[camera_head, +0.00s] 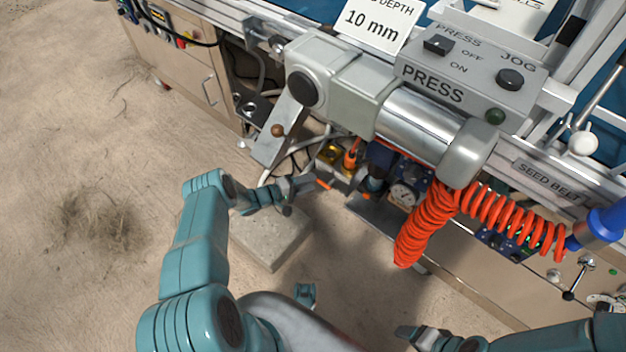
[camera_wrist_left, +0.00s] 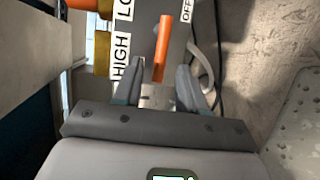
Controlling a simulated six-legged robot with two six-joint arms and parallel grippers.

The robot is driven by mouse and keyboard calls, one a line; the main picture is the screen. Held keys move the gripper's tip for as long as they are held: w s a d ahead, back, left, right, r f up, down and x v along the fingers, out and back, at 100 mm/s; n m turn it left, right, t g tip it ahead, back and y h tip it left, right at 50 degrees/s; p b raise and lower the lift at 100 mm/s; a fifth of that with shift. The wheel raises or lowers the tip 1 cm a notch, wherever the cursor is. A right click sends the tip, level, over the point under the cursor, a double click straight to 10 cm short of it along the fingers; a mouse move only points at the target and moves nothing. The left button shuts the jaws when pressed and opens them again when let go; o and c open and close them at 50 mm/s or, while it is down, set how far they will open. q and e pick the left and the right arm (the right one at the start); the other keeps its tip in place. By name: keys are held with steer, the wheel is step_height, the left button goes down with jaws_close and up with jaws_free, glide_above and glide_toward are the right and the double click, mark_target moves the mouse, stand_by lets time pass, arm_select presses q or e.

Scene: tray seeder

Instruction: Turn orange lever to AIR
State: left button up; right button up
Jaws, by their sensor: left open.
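The orange lever (camera_wrist_left: 161,42) shows in the left wrist view on a dark grey face, between a HIGH label (camera_wrist_left: 121,62) and an OFF label (camera_wrist_left: 187,10). No AIR label is readable.
The press cylinder (camera_head: 415,122) and its control box (camera_head: 470,75) overhang the lever area. A brass fitting (camera_wrist_left: 103,50) is left of the lever. A concrete slab (camera_head: 270,240) lies below. Floor at left is open.

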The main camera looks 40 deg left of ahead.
arm_select(q)
steer(key=p+v, duration=0.2)
steer(key=v, duration=1.1)
steer(key=shift+s+a+p, duration=0.2)
steer(key=shift+s+p, duration=0.1)
steer(key=shift+s, duration=0.1)
steer(key=d+m+g+h, duration=0.1)
steer(key=d+g+h, duration=0.3)
steer(key=d, duration=0.7)
steer(key=s+d+r+m+g+y, duration=0.3)
steer(key=s+d+m+g+y, duration=0.3)
steer(key=s+d+g, duration=0.75)
steer(key=d+r+m+t+y, duration=0.1)
steer(key=d+r+m+t, duration=0.3)
steer(key=d+r, duration=0.35)
step_height(320, 180, up, 24)
steer(key=p, duration=2.3)
steer(key=shift+a+f+p, duration=0.15)
steer(key=shift+a+p, duration=0.2)
steer(key=shift+s, duration=0.1)
